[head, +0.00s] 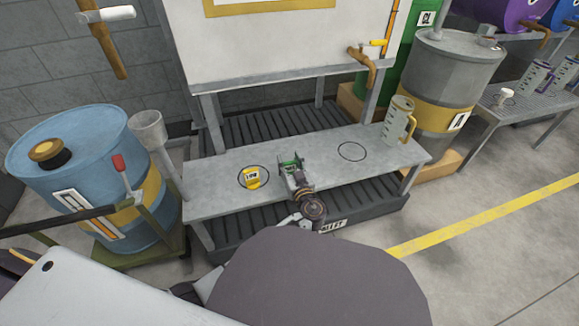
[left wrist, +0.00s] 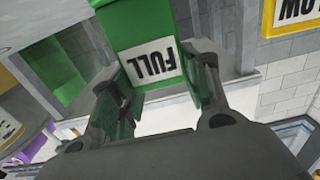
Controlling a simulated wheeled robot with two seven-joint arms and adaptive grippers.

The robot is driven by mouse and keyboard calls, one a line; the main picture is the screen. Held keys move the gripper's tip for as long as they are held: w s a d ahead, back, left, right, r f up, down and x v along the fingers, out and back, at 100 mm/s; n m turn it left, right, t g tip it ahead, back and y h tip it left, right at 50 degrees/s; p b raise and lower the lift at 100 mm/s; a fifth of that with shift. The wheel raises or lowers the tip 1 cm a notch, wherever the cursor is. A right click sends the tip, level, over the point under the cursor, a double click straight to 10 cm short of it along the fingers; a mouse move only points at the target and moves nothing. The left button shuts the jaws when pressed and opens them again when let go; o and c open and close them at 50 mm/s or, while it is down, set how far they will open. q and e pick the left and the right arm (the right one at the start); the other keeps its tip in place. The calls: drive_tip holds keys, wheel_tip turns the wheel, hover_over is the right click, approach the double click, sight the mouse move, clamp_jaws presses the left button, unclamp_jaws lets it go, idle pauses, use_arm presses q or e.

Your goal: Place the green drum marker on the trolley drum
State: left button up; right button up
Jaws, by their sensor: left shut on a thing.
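The green drum marker (left wrist: 150,35) has a white label that reads FULL, upside down in the left wrist view. My left gripper (head: 293,168) is shut on it, with a finger on each side of it in the wrist view. In the head view the marker (head: 287,160) is small and partly hidden by the gripper, above the middle of the grey bench. The trolley drum (head: 65,152) is blue with a yellow band and stands at the left on a green trolley (head: 157,244), well apart from the gripper. My right gripper is not in view.
A yellow marker (head: 251,179) sits in a black circle on the bench (head: 215,203); another circle (head: 352,151) is empty. A measuring jug (head: 397,122) stands at the bench's right end.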

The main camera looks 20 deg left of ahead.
use_arm(q)
drive_tip(key=shift+f, duration=0.45)
drive_tip(key=shift+f, duration=0.15)
drive_tip(key=o, duration=0.9)
drive_tip(key=shift+o, duration=0.2)
